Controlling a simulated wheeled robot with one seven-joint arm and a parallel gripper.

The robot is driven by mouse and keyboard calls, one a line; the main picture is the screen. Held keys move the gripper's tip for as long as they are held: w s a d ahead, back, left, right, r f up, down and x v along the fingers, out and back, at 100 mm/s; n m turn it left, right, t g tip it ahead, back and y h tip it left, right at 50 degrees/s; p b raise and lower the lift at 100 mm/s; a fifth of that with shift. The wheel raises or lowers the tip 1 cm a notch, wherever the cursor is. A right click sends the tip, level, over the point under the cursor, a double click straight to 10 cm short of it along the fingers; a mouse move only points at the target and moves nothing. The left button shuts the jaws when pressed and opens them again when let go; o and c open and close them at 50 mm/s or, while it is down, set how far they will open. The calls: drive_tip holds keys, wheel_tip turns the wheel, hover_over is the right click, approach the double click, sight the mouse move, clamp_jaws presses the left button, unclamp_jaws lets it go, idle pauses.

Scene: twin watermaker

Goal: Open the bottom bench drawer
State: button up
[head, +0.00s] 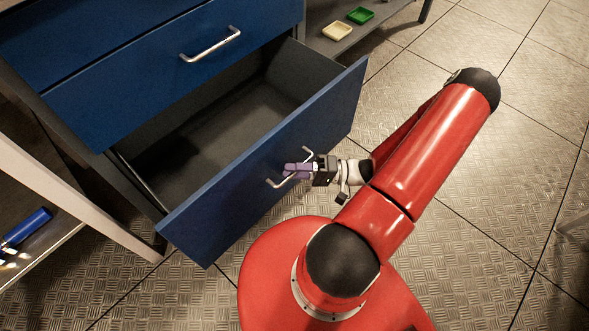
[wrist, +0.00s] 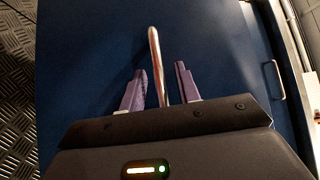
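The bottom bench drawer (head: 262,172) is blue and stands pulled well out, its grey inside (head: 215,125) visible and empty. Its metal handle (head: 275,184) is on the front face. My gripper (head: 289,170) is at this handle, its purple fingers partly covering the bar. In the wrist view, the handle bar (wrist: 153,45) runs between the two fingers of my gripper (wrist: 160,68). The fingers are apart, with a gap visible on each side of the bar. The blue drawer front (wrist: 90,70) fills most of that view.
A closed blue drawer with a handle (head: 210,44) is above. A blue object (head: 25,228) lies on a left shelf. Metal floor (head: 480,215) is free at right.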

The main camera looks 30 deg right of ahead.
drive_tip(key=v, duration=0.8)
drive_tip(key=shift+b, duration=0.35)
drive_tip(key=shift+a, duration=0.1)
drive_tip(key=s+a+r+n+g+h, duration=0.1)
drive_tip(key=a+r+h, duration=0.3)
drive_tip(key=r, duration=0.6)
drive_tip(key=s+a+r+n+g+h, duration=0.1)
drive_tip(key=a+r+h, duration=0.4)
drive_tip(key=r, duration=0.6)
drive_tip(key=s+a+r+n+g+h+p, duration=0.1)
drive_tip(key=a+r+h, duration=0.4)
drive_tip(key=r+h, duration=0.3)
wheel_tip(320, 180, up, 2)
drive_tip(key=shift+r+n, duration=0.15)
drive_tip(key=shift+n, duration=0.25)
